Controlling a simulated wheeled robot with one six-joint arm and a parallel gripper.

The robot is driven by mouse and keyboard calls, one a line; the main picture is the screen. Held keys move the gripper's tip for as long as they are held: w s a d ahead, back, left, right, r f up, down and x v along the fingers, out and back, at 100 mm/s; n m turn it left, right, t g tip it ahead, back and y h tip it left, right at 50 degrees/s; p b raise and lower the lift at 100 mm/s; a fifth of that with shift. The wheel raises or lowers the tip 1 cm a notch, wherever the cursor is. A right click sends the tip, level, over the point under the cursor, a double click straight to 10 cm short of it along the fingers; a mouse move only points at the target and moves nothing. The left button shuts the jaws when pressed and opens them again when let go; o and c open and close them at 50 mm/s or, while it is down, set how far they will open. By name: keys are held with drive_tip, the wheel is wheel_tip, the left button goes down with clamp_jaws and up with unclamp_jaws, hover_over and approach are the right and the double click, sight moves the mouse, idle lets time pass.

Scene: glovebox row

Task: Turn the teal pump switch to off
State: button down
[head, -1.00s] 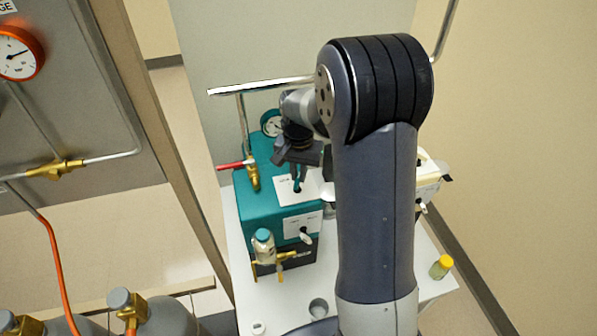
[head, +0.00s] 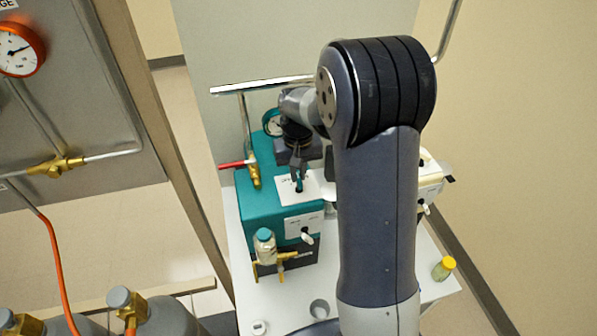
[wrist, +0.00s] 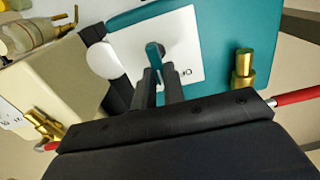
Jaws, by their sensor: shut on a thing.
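The teal pump (head: 262,205) stands on a white bench. On its top is a white label plate (head: 315,190) with the small teal pump switch (head: 299,186), an upright lever. In the wrist view the switch (wrist: 153,56) shows between the dark fingertips, over the white plate (wrist: 185,40). Part of a printed word shows on the plate beside it; I cannot read which setting the lever points to. My gripper (head: 298,176) is shut on the switch from above; its fingers also show in the wrist view (wrist: 160,82).
A second, pale switch (head: 307,238) sits on the pump's front. A teal-capped bottle (head: 264,247) and brass valve (head: 275,262) stand before it. A brass fitting with a red hose (head: 235,164) is at left. A yellow-capped vial (head: 444,268) stands at right.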

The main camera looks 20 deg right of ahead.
sight(298, 176)
idle(0.4)
drive_tip(key=c, duration=1.5)
unclamp_jaws()
wheel_tip(298, 176, up, 11)
drive_tip(key=shift+f+b, duration=0.1)
drive_tip(key=shift+b, duration=0.4)
drive_tip(key=shift+f, duration=0.1)
wheel_tip(298, 176, down, 10)
drive_tip(key=shift+f+p, duration=0.2)
drive_tip(key=shift+p, duration=0.3)
drive_tip(key=shift+f, duration=0.1)
